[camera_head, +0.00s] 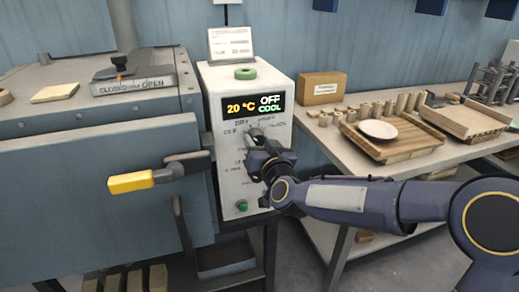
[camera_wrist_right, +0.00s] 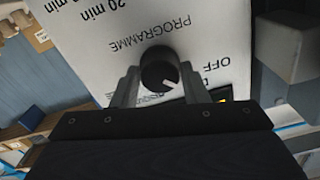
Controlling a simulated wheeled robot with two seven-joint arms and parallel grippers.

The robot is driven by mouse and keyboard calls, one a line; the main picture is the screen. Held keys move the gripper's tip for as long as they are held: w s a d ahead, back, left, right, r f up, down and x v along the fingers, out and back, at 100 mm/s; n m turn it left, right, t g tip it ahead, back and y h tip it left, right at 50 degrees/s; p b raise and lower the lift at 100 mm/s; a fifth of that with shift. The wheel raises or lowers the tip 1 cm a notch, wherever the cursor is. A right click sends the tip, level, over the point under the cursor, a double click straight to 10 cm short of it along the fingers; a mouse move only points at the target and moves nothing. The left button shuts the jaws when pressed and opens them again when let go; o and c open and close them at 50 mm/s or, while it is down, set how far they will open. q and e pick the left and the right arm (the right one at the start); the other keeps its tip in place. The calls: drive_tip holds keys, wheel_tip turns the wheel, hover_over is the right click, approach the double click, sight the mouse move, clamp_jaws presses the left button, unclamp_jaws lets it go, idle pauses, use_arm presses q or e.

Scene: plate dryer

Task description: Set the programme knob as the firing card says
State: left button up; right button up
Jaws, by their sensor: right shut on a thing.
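The white control box (camera_head: 222,190) stands right of the kiln; its display (camera_head: 257,104) reads 20 °C, OFF, COOL. My right gripper (camera_head: 259,140) is at the front panel, shut on the programme knob (camera_wrist_right: 160,68). In the right wrist view the panel is upside down, with a finger on each side of the dark knob. The knob's white pointer mark points to the picture's lower right, on the side of the OFF print. Some labels are partly hidden by the fingers. A white card (camera_head: 230,43) stands above the box, its text too small to read. My left gripper is not in view.
The kiln (camera_head: 60,180) has a yellow-ended handle (camera_head: 131,182) at its front, left of my gripper. A green ring (camera_head: 246,73) lies on the box and a green button (camera_head: 242,205) sits low on the panel. The table (camera_head: 340,160) at right holds trays and small pieces.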

drive_tip(key=m+b, duration=0.2)
drive_tip(key=m, duration=0.1)
drive_tip(key=shift+f, duration=0.2)
drive_tip(key=m+b, duration=0.2)
drive_tip(key=m, duration=0.1)
drive_tip(key=shift+m+b, duration=0.3)
drive_tip(key=shift+b, duration=0.1)
drive_tip(key=m+b, duration=0.2)
drive_tip(key=m, duration=0.1)
drive_tip(key=shift+r+m+b, duration=0.15)
drive_tip(key=shift+m+b, duration=0.6)
drive_tip(key=shift+m, duration=0.85)
drive_tip(key=o, duration=1)
